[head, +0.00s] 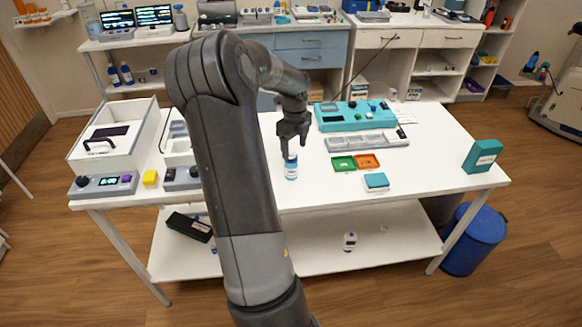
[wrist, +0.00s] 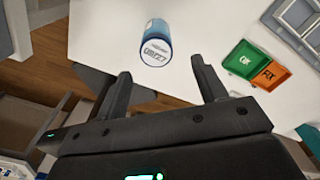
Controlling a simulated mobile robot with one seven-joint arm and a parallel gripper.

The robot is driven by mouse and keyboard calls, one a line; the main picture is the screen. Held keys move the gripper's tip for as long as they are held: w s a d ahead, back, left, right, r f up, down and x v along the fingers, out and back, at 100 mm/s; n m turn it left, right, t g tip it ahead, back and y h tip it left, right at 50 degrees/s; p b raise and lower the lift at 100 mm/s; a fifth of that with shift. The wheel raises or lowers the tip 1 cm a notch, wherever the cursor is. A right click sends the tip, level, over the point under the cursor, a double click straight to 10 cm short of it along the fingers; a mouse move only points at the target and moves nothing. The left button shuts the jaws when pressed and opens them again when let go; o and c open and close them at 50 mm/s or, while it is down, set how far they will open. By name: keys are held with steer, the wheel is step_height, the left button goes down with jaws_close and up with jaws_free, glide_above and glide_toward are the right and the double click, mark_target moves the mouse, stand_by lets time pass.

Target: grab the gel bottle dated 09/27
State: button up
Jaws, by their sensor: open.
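A small blue bottle with a white top stands upright on the white table. In the head view the bottle (head: 291,168) is right below my gripper (head: 291,150). In the wrist view the bottle (wrist: 156,44) shows its pale round top with dark print, which seems to read 09/27 turned around. My gripper (wrist: 165,88) is open and empty there, with the bottle beyond the fingertips and not between them. Another small white bottle with a dark label (head: 350,241) stands on the lower shelf; its print is too small to read.
The table (head: 240,178) holds green and orange trays (head: 344,163), a teal-topped box (head: 376,181), a teal device (head: 352,114) and, at the right edge, a teal box (head: 482,155). White boxes stand at left. Bare table surrounds the bottle's front and right.

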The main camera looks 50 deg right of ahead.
mark_target(291, 164)
step_height(291, 164, down, 3)
steer(key=shift+f, duration=0.2)
steer(key=shift+w+a+f, duration=0.1)
steer(key=shift+w+f, duration=0.1)
steer(key=shift+f, duration=0.7)
steer(key=shift+w+d+f, duration=0.1)
steer(key=shift+w+f, duration=0.05)
steer(key=shift+f, duration=0.75)
steer(key=shift+w+a+f, duration=0.1)
steer(key=shift+w+f, duration=0.1)
steer(key=shift+f, duration=0.7)
steer(key=shift+c, duration=0.4)
steer(key=c, duration=1.1)
